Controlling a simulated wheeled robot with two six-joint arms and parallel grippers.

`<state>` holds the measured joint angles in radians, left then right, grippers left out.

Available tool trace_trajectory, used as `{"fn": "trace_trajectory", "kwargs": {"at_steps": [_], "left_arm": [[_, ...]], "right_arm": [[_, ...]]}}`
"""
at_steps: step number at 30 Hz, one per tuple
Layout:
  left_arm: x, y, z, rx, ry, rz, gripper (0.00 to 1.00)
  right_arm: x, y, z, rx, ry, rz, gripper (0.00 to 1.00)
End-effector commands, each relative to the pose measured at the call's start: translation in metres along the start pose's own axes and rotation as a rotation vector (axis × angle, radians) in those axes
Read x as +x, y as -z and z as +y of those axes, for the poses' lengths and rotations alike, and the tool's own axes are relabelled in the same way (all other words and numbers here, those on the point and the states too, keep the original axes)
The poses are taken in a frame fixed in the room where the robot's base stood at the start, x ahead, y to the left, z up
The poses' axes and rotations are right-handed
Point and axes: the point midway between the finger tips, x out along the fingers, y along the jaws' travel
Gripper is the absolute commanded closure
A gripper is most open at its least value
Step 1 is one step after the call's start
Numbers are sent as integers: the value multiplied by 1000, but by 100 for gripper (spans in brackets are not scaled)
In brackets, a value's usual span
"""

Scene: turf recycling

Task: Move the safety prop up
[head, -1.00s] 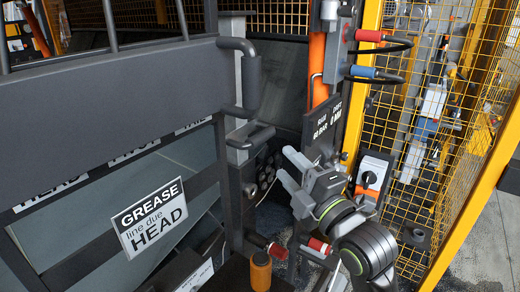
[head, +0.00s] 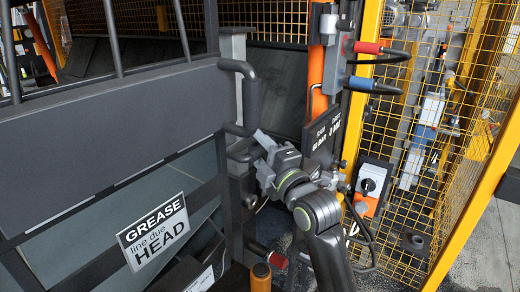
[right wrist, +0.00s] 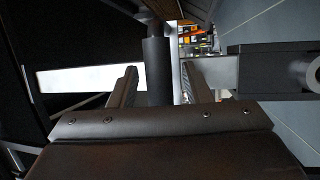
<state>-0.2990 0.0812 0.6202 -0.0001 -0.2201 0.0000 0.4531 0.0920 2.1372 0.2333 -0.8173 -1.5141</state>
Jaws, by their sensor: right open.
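In the right wrist view a dark round bar (right wrist: 158,70) stands between the two open fingers (right wrist: 158,88), with gaps on both sides. I cannot tell whether it is between the fingertips or just beyond them. An orange upright bar (head: 317,75), which may be the safety prop, stands behind and above my right gripper. My left gripper is not in view.
Red and blue hose couplings (head: 362,47) are at the upper right. A switch box (head: 372,185) and yellow mesh fence (head: 400,120) stand to the right. A dark panelled door (head: 110,130) fills the left.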

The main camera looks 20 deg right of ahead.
Motion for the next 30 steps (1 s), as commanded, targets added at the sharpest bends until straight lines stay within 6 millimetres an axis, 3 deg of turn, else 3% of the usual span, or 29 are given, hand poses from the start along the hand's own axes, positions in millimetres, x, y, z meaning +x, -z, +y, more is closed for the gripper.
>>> {"fn": "trace_trajectory", "kwargs": {"at_steps": [1, 11, 20, 30], "left_arm": [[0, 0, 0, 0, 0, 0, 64], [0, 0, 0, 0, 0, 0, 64], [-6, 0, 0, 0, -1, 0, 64], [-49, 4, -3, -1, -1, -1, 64]], "right_arm": [[0, 0, 0, 0, 0, 0, 56], [0, 0, 0, 1, 0, 0, 99], [1, 1, 7, 0, 0, 0, 100], [12, 6, 69, -1, -7, 1, 100]]}}
